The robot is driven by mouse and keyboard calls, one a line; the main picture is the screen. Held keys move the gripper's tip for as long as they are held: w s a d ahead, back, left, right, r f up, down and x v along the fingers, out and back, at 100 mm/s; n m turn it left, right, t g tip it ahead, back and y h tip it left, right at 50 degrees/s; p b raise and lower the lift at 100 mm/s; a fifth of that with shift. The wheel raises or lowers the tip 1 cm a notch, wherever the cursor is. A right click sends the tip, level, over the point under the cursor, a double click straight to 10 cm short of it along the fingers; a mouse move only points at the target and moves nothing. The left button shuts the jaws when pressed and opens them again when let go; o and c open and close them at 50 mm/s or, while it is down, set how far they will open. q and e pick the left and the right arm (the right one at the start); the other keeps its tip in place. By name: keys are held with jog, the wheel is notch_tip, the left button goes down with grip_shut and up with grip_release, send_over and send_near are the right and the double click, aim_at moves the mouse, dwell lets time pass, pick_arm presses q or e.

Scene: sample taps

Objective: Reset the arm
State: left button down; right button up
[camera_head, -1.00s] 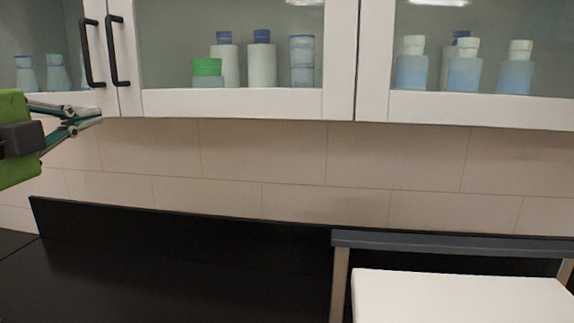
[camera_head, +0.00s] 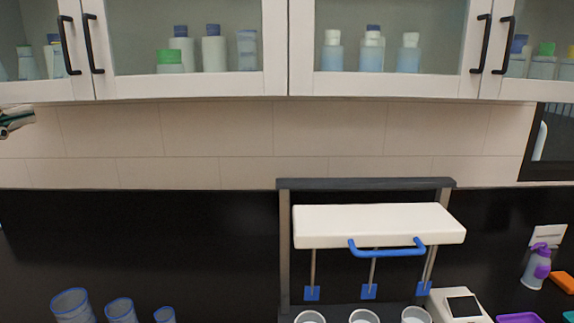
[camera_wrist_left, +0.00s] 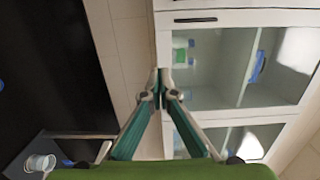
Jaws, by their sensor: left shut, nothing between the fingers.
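My left gripper (camera_head: 20,121) shows only as fingertips at the left edge of the head view, in front of the tiled wall and below the wall cabinet. In the left wrist view its two fingers (camera_wrist_left: 159,88) meet at their tips, shut and empty, with the wall and the cabinet behind them. My right gripper is in neither view.
Glass-fronted wall cabinets (camera_head: 190,87) with bottles run along the top. A white tap unit (camera_head: 372,222) with a blue handle stands on the black counter, with cups below. Blue-rimmed beakers (camera_head: 72,306) stand at front left; a purple-topped bottle (camera_head: 536,267) is at right.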

pick_arm(q)
jog(key=w+d+f+g, duration=0.1)
jog(key=w+d+f, duration=0.1)
jog(key=w+f, duration=0.45)
jog(key=d+f+n+g+h, duration=0.1)
jog(key=d+f+n+g, duration=0.3)
jog(key=f, duration=1.3)
jog(key=d+f+n+g+h, duration=0.15)
jog(key=d+f, duration=0.45)
jog(key=f, duration=1.1)
jog(key=s+d+f+n+g+y, duration=0.15)
jog(key=s+f+n+g, duration=0.3)
jog(key=s+f, duration=0.8)
jog(key=s+d+f+n+g, duration=0.3)
jog(key=s+f+n, duration=0.2)
jog(key=s+f, duration=0.75)
notch_tip(320, 180, down, 26)
jog(key=s+g, duration=0.2)
jog(key=s, duration=0.1)
jog(key=s+a+f+b, duration=0.1)
jog(key=s+a+f, duration=0.1)
jog(key=s+f, duration=1.4)
jog(key=shift+s+a+f+g, duration=0.4)
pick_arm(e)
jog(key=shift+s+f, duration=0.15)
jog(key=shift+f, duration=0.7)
